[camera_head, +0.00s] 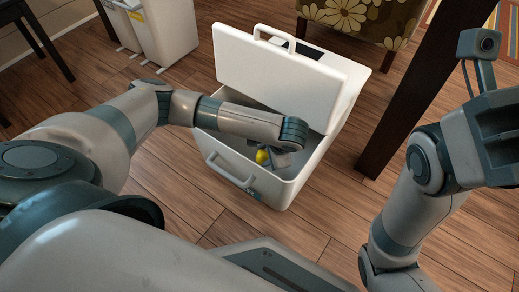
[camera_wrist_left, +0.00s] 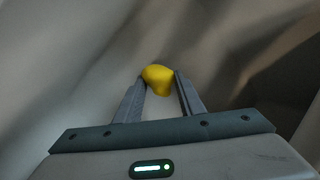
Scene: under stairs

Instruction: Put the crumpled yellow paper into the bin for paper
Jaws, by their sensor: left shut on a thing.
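The crumpled yellow paper (camera_head: 262,157) shows as a small yellow patch inside an open white box (camera_head: 232,176). In the left wrist view the yellow paper (camera_wrist_left: 158,78) sits between the two fingertips. My left gripper (camera_wrist_left: 161,88) is shut on it. In the head view my left forearm reaches into the box, under the raised lid (camera_head: 275,75), and hides part of the inside. My right gripper (camera_head: 497,135) is at the right edge, cut off by the frame, apart from the box; its fingers are not clear.
White bins (camera_head: 160,30) with small labels stand at the back left; I cannot read which is for paper. A dark post (camera_head: 412,90) rises right of the box. A flowered seat (camera_head: 355,18) is behind. Wooden floor (camera_head: 165,205) is clear in front.

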